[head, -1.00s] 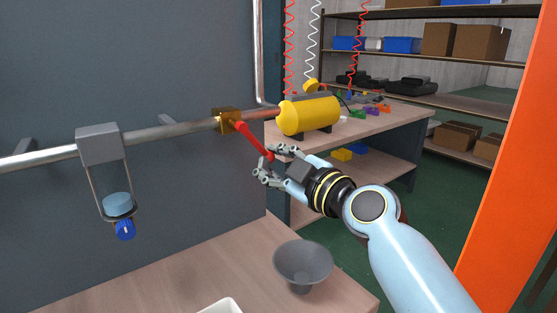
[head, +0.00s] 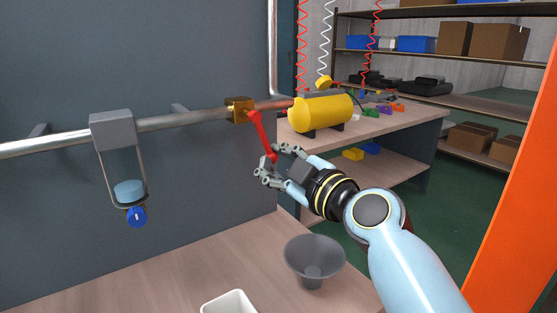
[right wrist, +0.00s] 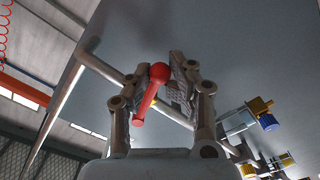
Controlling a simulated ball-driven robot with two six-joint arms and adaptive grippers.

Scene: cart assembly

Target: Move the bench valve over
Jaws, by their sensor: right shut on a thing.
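The bench valve is a brass block (head: 239,110) on the metal pipe along the wall, with a red lever (head: 261,132) slanting down and to the right from it in the head view. My right gripper (head: 271,164) is at the lever's lower end, with its fingers around it. In the right wrist view, the red lever (right wrist: 147,101) with its round end lies between the two fingers (right wrist: 160,73), and the gripper is shut on it. My left gripper is not in view.
A grey filter unit (head: 113,130) with a blue knob hangs from the pipe at left. Below are a grey funnel-like bowl (head: 315,257) and a white tray (head: 229,303) on the wooden bench (head: 170,277). A yellow tank (head: 322,112) stands on another bench behind.

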